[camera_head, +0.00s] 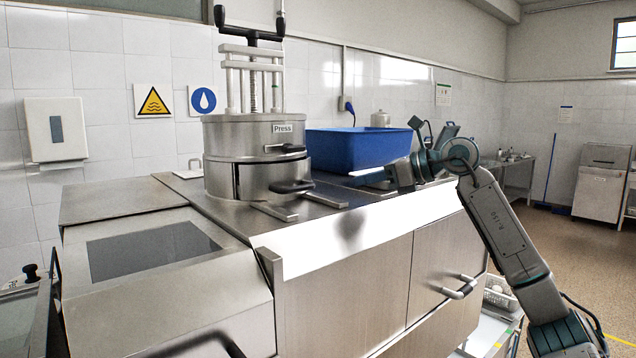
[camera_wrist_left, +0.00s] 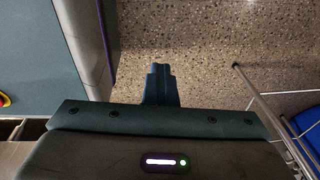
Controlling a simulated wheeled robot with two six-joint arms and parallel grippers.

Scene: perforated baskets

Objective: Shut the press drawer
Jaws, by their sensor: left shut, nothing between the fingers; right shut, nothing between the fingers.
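The press (camera_head: 255,133) is a steel cylinder with a screw and black handle on top, standing on the metal counter. Its lower part, with a black handle (camera_head: 291,187) sticking out to the right, looks like the drawer (camera_head: 222,180). I cannot tell clearly how far it stands out. Two flat metal rails (camera_head: 325,199) lie in front of it. My right gripper (camera_head: 368,173) is shut and empty, to the right of the press handle and apart from it, by the blue basket. My left gripper (camera_wrist_left: 160,83) is shut and empty above the speckled floor in the left wrist view.
A blue basket (camera_head: 355,148) stands on the counter right of the press. A dark panel (camera_head: 150,250) lies at the front left. A thin metal frame (camera_wrist_left: 262,100) is right of my left gripper.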

